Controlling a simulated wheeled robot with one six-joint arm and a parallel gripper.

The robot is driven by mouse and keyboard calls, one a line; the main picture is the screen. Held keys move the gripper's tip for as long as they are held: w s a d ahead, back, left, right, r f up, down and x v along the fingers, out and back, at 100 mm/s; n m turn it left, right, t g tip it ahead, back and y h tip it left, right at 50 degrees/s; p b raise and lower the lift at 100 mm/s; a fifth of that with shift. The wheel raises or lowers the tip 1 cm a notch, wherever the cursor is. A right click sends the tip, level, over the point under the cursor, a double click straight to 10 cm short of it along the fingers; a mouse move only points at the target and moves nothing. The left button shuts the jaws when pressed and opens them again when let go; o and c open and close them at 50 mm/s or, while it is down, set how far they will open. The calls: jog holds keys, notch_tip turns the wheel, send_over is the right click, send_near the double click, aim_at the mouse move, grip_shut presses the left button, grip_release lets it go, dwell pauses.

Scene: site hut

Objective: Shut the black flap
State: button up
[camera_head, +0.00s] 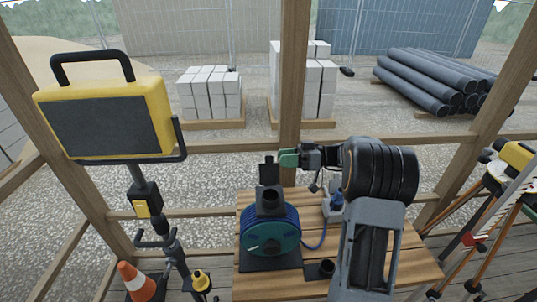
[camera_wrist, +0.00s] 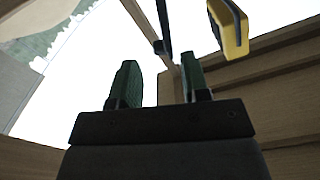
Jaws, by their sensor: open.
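The black flap (camera_head: 269,172) stands upright at the back of a dark housing (camera_head: 270,202) with a round opening, on top of a blue cable reel (camera_head: 271,236). The flap is raised, so the round opening is uncovered. My gripper (camera_head: 288,158) has green fingers and is just right of the flap's upper part in the head view. Whether it touches the flap cannot be told. In the wrist view the fingers of my gripper (camera_wrist: 158,84) stand apart with nothing seen between them. I cannot make out the flap for sure in the wrist view.
The reel stands on a wooden table (camera_head: 310,286). A small black cup-like part (camera_head: 320,270) and a blue-and-white socket (camera_head: 334,205) are on it. A yellow work lamp (camera_head: 107,119) stands left, and also shows in the wrist view (camera_wrist: 230,28). A wooden post (camera_head: 292,80) rises behind.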

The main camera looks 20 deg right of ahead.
aim_at(272, 158)
jog(key=shift+w+a+p, duration=0.2)
jog(key=shift+a+p, duration=0.05)
jog(key=shift+a, duration=0.6)
jog(key=shift+w+a+p, duration=0.15)
jog(key=shift+a+p, duration=0.1)
jog(key=shift+a, duration=0.6)
jog(key=shift+w+a+p, duration=0.2)
jog(key=shift+a+p, duration=0.05)
jog(key=shift+a, duration=0.6)
jog(key=shift+c, duration=0.2)
jog(key=shift+s, duration=0.1)
grip_shut()
